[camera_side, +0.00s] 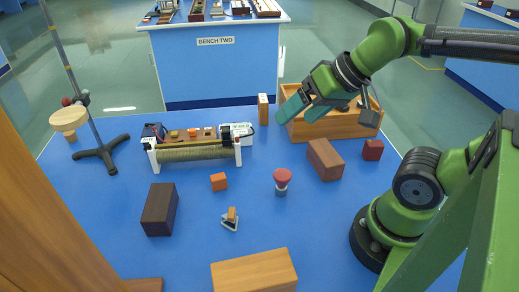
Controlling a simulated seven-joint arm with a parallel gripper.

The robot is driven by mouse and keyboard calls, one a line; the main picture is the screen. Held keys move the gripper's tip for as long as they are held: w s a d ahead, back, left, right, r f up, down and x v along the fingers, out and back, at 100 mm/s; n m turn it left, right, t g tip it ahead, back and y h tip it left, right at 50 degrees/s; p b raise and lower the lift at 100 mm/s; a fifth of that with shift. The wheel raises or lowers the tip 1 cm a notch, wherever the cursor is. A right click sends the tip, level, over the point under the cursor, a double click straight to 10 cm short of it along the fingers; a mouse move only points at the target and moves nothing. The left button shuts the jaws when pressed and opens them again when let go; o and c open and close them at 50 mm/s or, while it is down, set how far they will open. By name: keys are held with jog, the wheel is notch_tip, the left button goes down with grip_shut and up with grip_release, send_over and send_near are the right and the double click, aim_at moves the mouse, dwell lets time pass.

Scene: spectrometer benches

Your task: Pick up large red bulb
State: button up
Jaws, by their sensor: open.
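A rounded red bulb (282,176) stands upright on the blue bench, right of centre, on a small blue-grey base. It is the largest round red thing in view. My gripper (299,112) is open, with its teal fingers above the bench near the left end of a wooden crate. It is behind and well above the bulb, apart from it. Nothing shows between its fingers.
A brown block (325,160) and a red cube (373,150) lie right of the bulb. An orange cube (219,182), a dark block (160,209) and an instrument (196,152) are left. Bare bench surrounds the bulb.

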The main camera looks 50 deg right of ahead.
jog(key=m+g+h, duration=0.2)
jog(key=m+g, duration=0.1)
jog(key=g, duration=0.4)
send_over(282, 172)
notch_tip(282, 172, down, 6)
notch_tip(282, 172, down, 16)
jog(key=shift+f, duration=0.25)
jog(key=c, duration=1)
